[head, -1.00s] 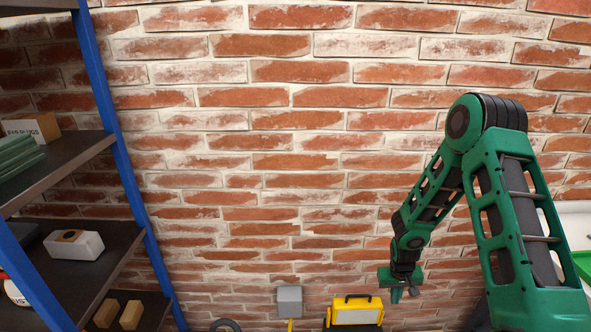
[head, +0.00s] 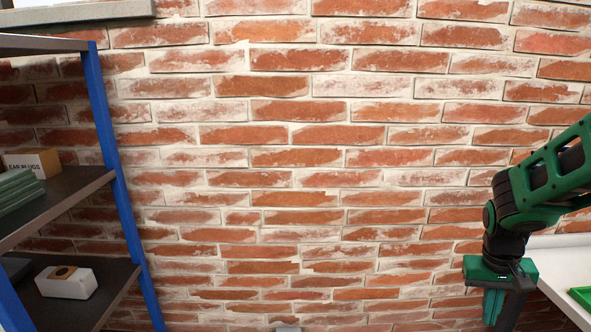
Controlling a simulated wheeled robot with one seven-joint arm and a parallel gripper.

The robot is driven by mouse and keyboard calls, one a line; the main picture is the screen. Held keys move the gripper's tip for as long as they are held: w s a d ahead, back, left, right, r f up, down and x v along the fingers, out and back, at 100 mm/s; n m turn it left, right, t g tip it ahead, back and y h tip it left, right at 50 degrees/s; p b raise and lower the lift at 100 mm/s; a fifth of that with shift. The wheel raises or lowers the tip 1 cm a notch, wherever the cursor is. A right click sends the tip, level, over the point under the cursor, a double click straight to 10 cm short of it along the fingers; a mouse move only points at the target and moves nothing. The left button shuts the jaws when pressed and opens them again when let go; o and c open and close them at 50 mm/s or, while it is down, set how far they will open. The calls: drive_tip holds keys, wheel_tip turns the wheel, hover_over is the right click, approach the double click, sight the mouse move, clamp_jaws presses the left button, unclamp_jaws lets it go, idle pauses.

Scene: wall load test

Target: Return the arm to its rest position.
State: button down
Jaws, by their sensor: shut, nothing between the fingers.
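My arm is green and black and comes in from the right edge of the head view, bent downward at the wrist. My gripper (head: 499,318) hangs at the lower right, pointing down in front of the brick wall (head: 300,135). It is shut with nothing in it. The lower ends of its fingers are at the bottom edge of the view.
A shelf unit with blue posts (head: 117,180) stands at the left, holding a cardboard box (head: 33,162), green items (head: 18,190) and a white box (head: 66,282). A white surface (head: 562,265) with a green item (head: 581,295) is at the right.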

drive_tip(key=s+a+r+m+y, duration=0.1)
drive_tip(key=s+r, duration=0.3)
drive_tip(key=s, duration=0.5)
drive_tip(key=s+a+r+m+y, duration=0.1)
drive_tip(key=s+r, duration=0.3)
drive_tip(key=s, duration=0.5)
drive_tip(key=shift+s+a+r, duration=0.15)
drive_tip(key=shift+a+r, duration=0.2)
drive_tip(key=shift+a, duration=0.1)
